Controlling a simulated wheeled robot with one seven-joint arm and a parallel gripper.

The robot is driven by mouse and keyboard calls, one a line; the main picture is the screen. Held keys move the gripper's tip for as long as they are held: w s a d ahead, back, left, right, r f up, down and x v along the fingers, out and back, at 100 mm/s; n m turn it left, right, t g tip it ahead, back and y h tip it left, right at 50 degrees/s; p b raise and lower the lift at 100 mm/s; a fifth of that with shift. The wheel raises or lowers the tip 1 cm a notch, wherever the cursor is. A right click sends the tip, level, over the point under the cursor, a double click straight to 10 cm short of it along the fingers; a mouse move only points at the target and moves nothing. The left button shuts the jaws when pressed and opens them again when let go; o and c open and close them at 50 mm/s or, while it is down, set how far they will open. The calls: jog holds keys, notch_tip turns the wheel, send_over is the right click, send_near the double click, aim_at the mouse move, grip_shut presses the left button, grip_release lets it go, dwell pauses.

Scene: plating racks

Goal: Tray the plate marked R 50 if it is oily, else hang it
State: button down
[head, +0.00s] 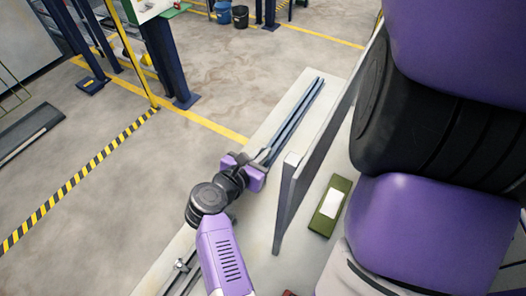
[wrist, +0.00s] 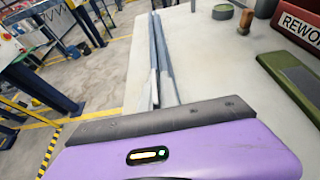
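No plate that I can read as R 50 shows in either view. My gripper (head: 248,170) is above the pale bench in the head view, at the near end of a pair of long grey-blue rails (head: 294,118). Its fingers are too small there to tell open from shut. The rails (wrist: 159,60) run away beyond the bar. A green tray (wrist: 268,62) with a grey inside is at the right, by a red sign reading REWORK (wrist: 303,27).
A tall thin grey panel (head: 318,150) stands on the bench right of my gripper. Beyond it lies a green block (head: 318,222) with a white label. A small wooden-looking peg (wrist: 245,20) and grey round piece (wrist: 223,12) stand near the green tray.

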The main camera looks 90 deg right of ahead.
jog(key=c, duration=1.6)
grip_release()
jog(key=shift+f, duration=0.1)
jog(key=b+v, duration=0.1)
jog(key=v, duration=0.3)
jog(key=b+v, duration=0.1)
jog(key=v, duration=0.1)
jog(key=shift+w+a+f+b, duration=0.15)
jog(key=shift+a+b, duration=0.2)
jog(key=shift+a, duration=0.05)
jog(key=shift+w+a+r, duration=0.2)
jog(key=shift+a+r, duration=0.1)
jog(key=shift+a, duration=0.15)
